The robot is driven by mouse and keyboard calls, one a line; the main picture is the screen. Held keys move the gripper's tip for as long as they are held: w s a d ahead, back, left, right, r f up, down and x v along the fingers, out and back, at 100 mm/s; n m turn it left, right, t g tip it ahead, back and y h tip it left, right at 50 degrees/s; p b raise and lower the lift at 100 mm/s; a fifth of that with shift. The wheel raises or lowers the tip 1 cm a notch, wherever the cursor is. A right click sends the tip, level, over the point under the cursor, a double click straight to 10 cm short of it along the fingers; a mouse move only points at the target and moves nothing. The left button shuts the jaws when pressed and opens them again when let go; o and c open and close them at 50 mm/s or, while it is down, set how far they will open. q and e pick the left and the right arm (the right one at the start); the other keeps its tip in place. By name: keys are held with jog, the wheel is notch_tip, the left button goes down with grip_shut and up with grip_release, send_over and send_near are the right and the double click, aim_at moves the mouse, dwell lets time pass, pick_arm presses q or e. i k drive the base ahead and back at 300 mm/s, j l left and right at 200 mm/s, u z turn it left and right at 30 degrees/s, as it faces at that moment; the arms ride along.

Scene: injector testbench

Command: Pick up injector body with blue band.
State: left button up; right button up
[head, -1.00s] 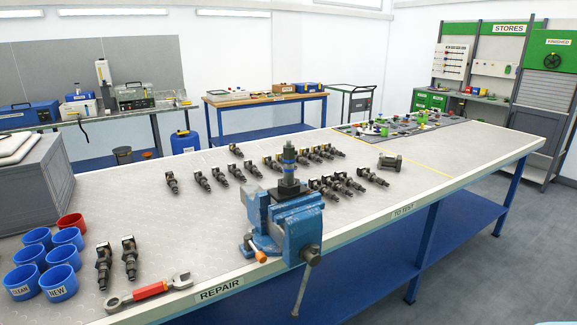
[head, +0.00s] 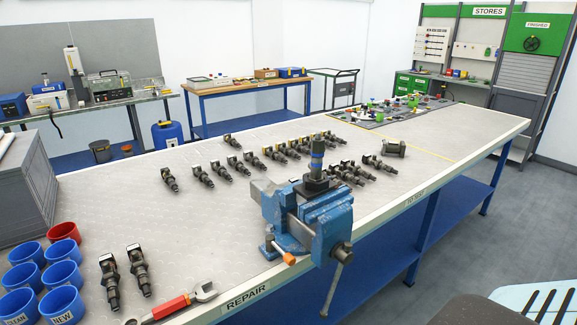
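An injector body with a blue band (head: 317,160) stands upright in the blue bench vise (head: 310,215) at the bench's front edge. The band wraps its upper part, and its lower end is hidden in a dark block between the jaws. Several dark injectors lie in rows on the bench behind the vise (head: 225,172). Two more injectors (head: 124,275) lie at the front left. I cannot make out a blue band on the lying ones. Neither of my grippers shows in the head view.
Blue cups and one red cup (head: 63,232) stand at the left, near a grey box (head: 30,190). A red-handled wrench (head: 175,303) lies at the front edge marked REPAIR. The vise handle juts over the edge. A grey chair-like object (head: 470,308) is at lower right.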

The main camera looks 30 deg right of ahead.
aim_at(316, 165)
jog(key=i+j, duration=0.7)
jog(key=z, duration=2.2)
